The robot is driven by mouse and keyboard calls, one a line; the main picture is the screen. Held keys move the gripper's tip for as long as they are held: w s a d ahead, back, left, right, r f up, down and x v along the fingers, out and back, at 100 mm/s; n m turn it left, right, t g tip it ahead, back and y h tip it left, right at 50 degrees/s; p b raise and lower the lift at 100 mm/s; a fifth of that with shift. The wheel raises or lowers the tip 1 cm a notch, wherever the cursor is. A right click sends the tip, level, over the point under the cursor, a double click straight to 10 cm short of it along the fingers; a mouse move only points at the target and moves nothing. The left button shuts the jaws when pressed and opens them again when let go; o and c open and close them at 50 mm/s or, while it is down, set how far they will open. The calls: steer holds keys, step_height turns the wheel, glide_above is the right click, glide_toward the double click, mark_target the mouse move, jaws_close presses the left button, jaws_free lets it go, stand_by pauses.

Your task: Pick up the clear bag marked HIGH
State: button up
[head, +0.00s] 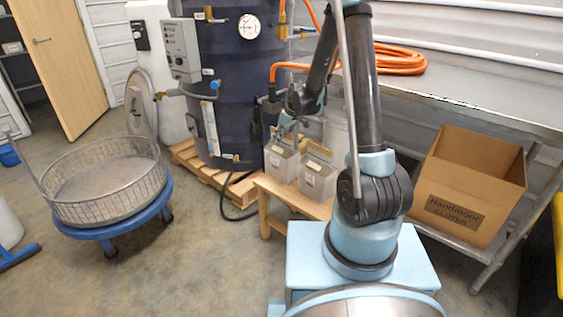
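Two clear, box-shaped bags stand side by side on a low wooden bench (265,183): a left bag (281,165) and a right bag (318,181). Each has a pale label and a raised tan flap at its top. The labels are too small to read, so I cannot tell which one is marked HIGH. My gripper (287,131) hangs at the top of the left bag, close to its flap. Its fingers are small and partly blend with the bag, so I cannot tell whether they touch it or are open. My arm hides part of the bench's right side.
A dark tank (235,85) on a wooden pallet (190,158) stands behind the bench. A metal table (480,105) holds an orange hose (400,62). A cardboard box (465,185) sits below it. A wire basket (105,190) rests on a blue dolly (118,226). Floor between dolly and bench is mostly clear.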

steer(key=shift+f, duration=0.25)
stand_by(0.5)
steer(key=shift+c, duration=0.6)
